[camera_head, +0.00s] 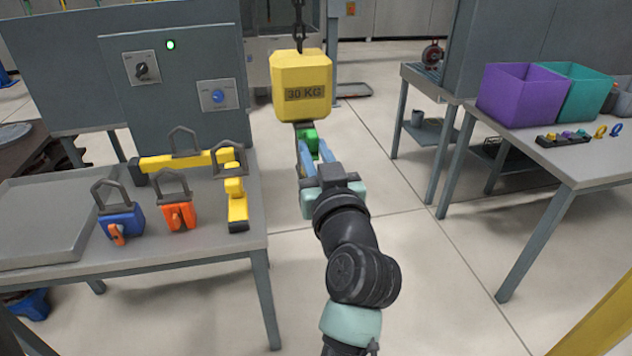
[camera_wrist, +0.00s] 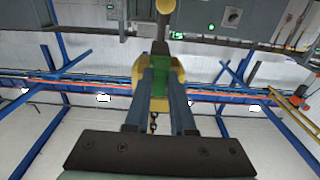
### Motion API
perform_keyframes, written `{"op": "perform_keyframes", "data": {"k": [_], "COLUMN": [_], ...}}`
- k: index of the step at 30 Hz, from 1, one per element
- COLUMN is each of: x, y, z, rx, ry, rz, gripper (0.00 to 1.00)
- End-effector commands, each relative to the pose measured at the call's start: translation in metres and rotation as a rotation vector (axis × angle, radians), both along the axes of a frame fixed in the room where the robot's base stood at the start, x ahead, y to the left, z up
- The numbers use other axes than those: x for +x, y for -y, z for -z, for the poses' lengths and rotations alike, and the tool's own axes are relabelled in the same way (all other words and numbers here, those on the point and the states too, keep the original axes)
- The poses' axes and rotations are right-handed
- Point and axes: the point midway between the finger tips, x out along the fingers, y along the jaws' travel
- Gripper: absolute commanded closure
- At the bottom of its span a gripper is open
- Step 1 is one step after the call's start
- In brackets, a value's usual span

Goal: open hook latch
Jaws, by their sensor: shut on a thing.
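A yellow block (camera_head: 301,88) marked "30 KG" hangs from a dark chain (camera_head: 299,24) in the head view. A green piece (camera_head: 309,137) shows just under it, and I take it to be the hook's latch. My gripper (camera_head: 313,150) reaches up from below with its blue fingers on either side of the green piece. In the wrist view my gripper (camera_wrist: 160,76) is shut on the green piece (camera_wrist: 158,80), with yellow block parts (camera_wrist: 123,75) visible behind the fingers. The hook's shape is mostly hidden, so I cannot tell whether the latch is open.
Purple (camera_head: 515,95) and teal (camera_head: 577,95) bins sit on the right table. The floor between is clear.

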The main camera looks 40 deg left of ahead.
Motion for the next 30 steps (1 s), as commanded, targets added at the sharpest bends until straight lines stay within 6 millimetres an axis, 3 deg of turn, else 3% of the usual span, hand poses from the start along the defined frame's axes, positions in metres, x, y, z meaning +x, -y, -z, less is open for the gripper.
{"op": "perform_keyframes", "data": {"k": [30], "x": [0.0011], "y": [0.0061], "z": [0.0077], "rx": [0.087], "ry": [0.079], "rz": [0.012], "gripper": [1.00]}}
